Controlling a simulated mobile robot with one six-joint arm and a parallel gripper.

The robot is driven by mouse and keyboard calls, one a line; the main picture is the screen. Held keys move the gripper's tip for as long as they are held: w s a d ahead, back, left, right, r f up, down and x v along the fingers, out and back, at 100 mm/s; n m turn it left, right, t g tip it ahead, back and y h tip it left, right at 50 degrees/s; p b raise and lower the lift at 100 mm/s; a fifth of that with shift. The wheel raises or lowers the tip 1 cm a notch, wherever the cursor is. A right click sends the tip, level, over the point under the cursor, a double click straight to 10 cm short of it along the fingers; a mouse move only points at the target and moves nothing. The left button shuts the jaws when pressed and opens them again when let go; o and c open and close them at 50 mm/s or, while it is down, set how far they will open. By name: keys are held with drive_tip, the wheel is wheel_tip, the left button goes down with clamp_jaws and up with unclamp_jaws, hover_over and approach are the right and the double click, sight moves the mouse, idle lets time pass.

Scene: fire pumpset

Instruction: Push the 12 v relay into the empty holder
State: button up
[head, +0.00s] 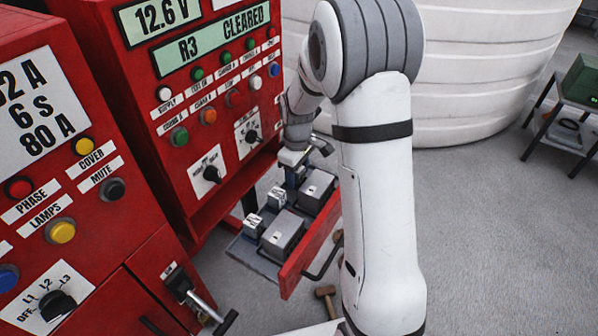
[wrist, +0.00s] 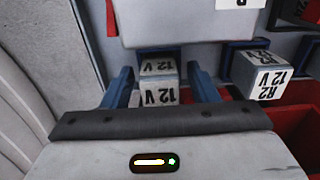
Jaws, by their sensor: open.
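In the wrist view, a small whitish block relay marked "12 V" (wrist: 158,83) sits between the two blue fingers of my gripper (wrist: 160,76). The fingers are open, with a gap showing on each side of the relay. A dark blue holder (wrist: 160,50) shows just beyond the relay; I cannot tell how far the relay is in it. A second relay marked "R2 12 V" (wrist: 262,74) sits to the right at another blue holder. In the head view, my gripper (head: 294,178) reaches down over the far part of the drawer, and its relay is hidden.
The open red-fronted drawer (head: 308,245) holds grey boxes (head: 283,234) and small white relays (head: 253,225). Red cabinets with knobs (head: 205,100) stand behind and left. A hammer-like tool (head: 326,293) lies on the floor. A large white tank (head: 480,70) stands behind my arm.

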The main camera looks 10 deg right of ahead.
drive_tip(key=shift+r, duration=0.1)
wheel_tip(320, 180, up, 12)
drive_tip(key=s+r+m+t, duration=0.1)
drive_tip(key=s+m, duration=0.3)
drive_tip(key=s, duration=0.8)
drive_tip(key=s+r+m+t, duration=0.1)
drive_tip(key=s+m, duration=0.4)
drive_tip(key=s, duration=0.6)
drive_tip(key=shift+s+d+r+t, duration=0.3)
drive_tip(key=shift+s+r, duration=0.1)
drive_tip(key=shift+r, duration=0.4)
